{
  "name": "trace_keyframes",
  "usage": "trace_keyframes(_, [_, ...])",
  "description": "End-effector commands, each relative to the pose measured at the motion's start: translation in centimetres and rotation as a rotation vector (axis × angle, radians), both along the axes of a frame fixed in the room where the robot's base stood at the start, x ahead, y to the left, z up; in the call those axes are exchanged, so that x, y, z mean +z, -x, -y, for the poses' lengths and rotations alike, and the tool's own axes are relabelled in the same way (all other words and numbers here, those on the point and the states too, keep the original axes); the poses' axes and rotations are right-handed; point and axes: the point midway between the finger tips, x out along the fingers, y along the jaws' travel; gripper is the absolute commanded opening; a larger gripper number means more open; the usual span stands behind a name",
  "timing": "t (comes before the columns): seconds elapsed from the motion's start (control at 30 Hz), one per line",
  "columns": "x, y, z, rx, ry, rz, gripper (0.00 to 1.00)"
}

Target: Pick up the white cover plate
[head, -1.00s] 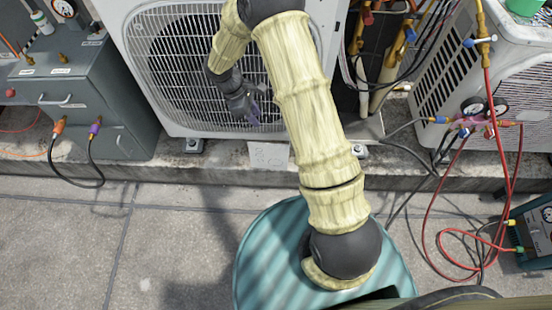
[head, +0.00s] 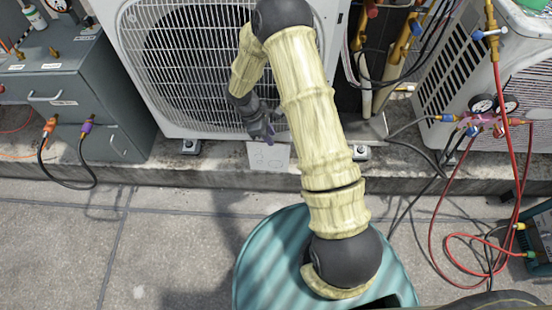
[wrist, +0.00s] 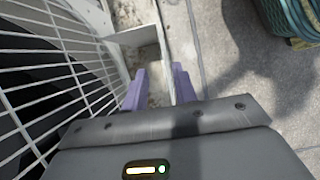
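The white cover plate (head: 268,157) shows in the head view as a pale square with faint markings. It is upright at the front of the concrete ledge, under the fan unit. My gripper (head: 264,138) is just above its top edge, in front of the unit's grille. In the wrist view my gripper (wrist: 157,84) has its two purple fingers apart, so it is open. A pale, narrow strip lies between and beyond the fingers; I cannot tell if it is the plate's edge. Whether the fingers touch the plate is unclear.
The fan unit's white grille (head: 195,65) is close beside my gripper, and also at left in the wrist view (wrist: 55,75). A grey cabinet (head: 95,95) stands left. Red hoses (head: 515,180) and gauges are at right. The paving at front left is clear.

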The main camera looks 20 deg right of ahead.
Motion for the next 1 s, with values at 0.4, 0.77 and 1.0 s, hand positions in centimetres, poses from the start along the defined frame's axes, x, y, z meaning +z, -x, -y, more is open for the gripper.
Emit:
trace_keyframes(0.4, [-0.7, 0.1, 0.3, 0.000, -0.001, 0.000, 0.28])
trace_keyframes(0.77, [-4.7, 1.1, 1.4, -0.002, 0.000, -0.002, 0.28])
trace_keyframes(1.0, [-5.4, 1.3, 1.9, 0.000, 0.000, 0.001, 0.28])
